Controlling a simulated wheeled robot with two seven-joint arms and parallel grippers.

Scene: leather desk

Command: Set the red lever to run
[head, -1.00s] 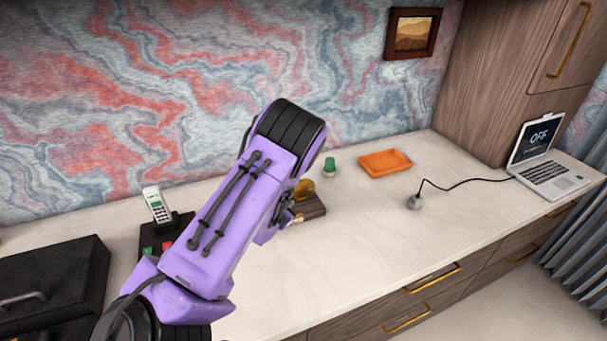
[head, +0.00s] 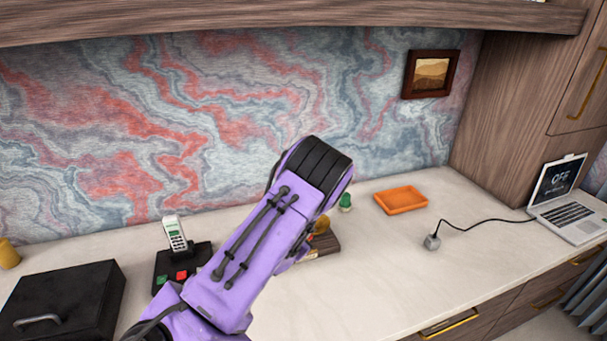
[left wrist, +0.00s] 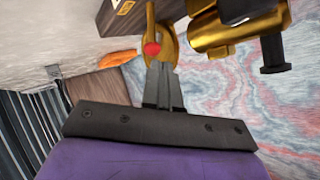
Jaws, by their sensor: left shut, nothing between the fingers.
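The red lever's round red knob (left wrist: 152,48) shows in the left wrist view, in front of a curved brass piece on a brass device. My left gripper (left wrist: 162,70) is shut and empty, its tips just below the knob; I cannot tell whether they touch it. The device's dark wooden base (left wrist: 140,14) carries a small label too small to read surely. A brass cylinder (left wrist: 212,32) and a black knob (left wrist: 274,54) are to its right. In the head view my purple left arm hides the gripper and most of the device; some brass (head: 321,226) shows. My right gripper is out of view.
On the desk (head: 385,270) stand a phone (head: 175,234) on a black base and a black box (head: 62,300) at left. A green item (head: 345,202), orange tray (head: 401,200), grey plug (head: 432,242) and laptop (head: 567,205) reading OFF are at right.

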